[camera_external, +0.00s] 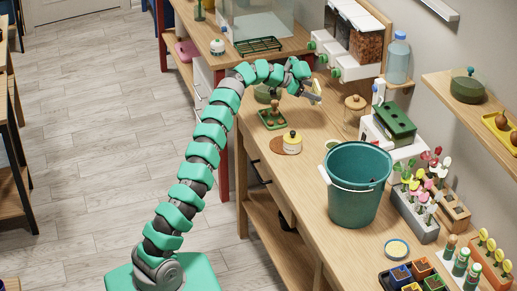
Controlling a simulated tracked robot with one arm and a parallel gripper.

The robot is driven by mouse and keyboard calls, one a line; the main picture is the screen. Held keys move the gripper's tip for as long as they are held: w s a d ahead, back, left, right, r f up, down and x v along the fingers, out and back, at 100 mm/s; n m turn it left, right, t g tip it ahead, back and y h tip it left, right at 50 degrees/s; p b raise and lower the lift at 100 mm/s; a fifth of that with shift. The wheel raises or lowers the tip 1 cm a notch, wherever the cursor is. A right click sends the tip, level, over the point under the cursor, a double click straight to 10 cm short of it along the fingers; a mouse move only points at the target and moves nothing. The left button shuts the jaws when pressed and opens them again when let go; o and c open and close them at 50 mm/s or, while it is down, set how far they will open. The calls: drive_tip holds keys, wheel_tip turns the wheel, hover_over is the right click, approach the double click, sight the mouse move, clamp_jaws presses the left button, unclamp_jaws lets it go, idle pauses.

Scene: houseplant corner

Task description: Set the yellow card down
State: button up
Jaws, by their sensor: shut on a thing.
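My green segmented arm reaches up from its base at the bottom left and bends over the wooden bench. My gripper (311,95) is at the far part of the bench, above its top. It is shut on a small thin yellowish piece, which looks like the yellow card (317,86). The card is tilted close to upright and appears clear of the bench top. The finger contact is too small to see clearly.
A green tray (272,120) with small items and a white pot with a yellow lid (292,141) stand near the gripper. A lidded jar (354,108) is to its right. A large teal bucket (358,190) stands nearer. Bare bench (320,125) lies below the gripper.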

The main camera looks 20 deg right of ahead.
drive_tip(key=shift+r, duration=0.55)
drive_tip(key=shift+s+a+r, duration=0.1)
drive_tip(key=shift+s, duration=0.05)
drive_tip(key=shift+s, duration=0.1)
